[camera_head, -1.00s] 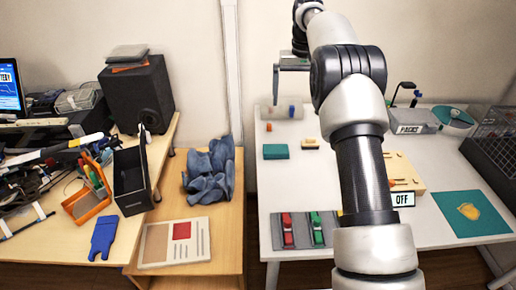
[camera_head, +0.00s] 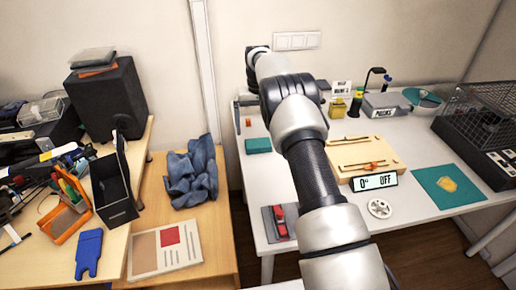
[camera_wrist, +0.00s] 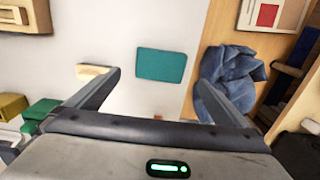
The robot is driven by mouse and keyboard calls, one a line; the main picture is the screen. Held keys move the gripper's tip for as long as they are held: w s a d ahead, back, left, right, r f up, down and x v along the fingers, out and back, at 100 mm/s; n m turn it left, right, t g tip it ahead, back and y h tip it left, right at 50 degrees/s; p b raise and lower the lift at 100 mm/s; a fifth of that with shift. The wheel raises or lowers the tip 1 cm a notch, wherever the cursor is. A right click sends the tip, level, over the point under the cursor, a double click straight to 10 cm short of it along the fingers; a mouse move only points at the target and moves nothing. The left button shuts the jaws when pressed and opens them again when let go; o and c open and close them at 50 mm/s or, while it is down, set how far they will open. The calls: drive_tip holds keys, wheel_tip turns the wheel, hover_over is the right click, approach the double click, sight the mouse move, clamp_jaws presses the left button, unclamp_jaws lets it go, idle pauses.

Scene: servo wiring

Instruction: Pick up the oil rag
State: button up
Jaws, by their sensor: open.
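The oil rag appears to be the crumpled blue cloth (camera_head: 192,174) on the low wooden table, left of the white table in the head view. In the wrist view the cloth (camera_wrist: 232,75) lies at the right, partly behind the right finger. My gripper (camera_wrist: 158,82) is open with nothing between its fingers. In the head view my gripper (camera_head: 241,112) is over the left edge of the white table, to the right of the cloth and apart from it.
A black open box (camera_head: 114,190) and a black speaker (camera_head: 107,103) stand left of the cloth. A printed board (camera_head: 165,248) lies in front of it. A teal block (camera_head: 258,145) sits on the white table (camera_head: 420,235). A wall (camera_head: 165,60) rises behind.

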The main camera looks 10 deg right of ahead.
sight(258, 143)
drive_tip(key=f, duration=0.6)
drive_tip(key=shift+s+f+b, duration=0.2)
drive_tip(key=shift+f+b, duration=0.05)
drive_tip(key=shift+b, duration=0.05)
drive_tip(key=c, duration=1.1)
wheel_tip(258, 143, up, 10)
drive_tip(key=shift+r+p, duration=0.1)
drive_tip(key=shift+p, duration=0.45)
